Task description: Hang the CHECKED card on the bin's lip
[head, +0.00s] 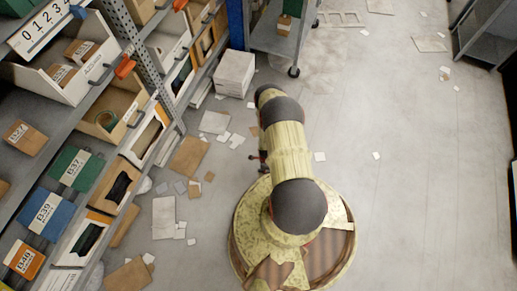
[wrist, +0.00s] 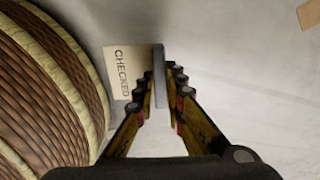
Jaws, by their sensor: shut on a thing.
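The CHECKED card (wrist: 123,74) is a cream card with dark lettering turned sideways in the wrist view. It joins a thin grey strip (wrist: 159,76) between the fingertips. My gripper (wrist: 160,82) is shut on this piece and holds it over the floor. In the head view my arm hides most of the gripper, and the card cannot be made out. Several bins stand on the shelves at the left, among them a white bin (head: 92,88), a cardboard bin (head: 125,119) and a blue-fronted B39 bin (head: 45,212). Which one is the task's bin cannot be told.
A grey rack upright (head: 140,55) and shelf edges stand left of my arm. Loose papers and cardboard (head: 188,156) litter the floor. The floor at right is mostly clear.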

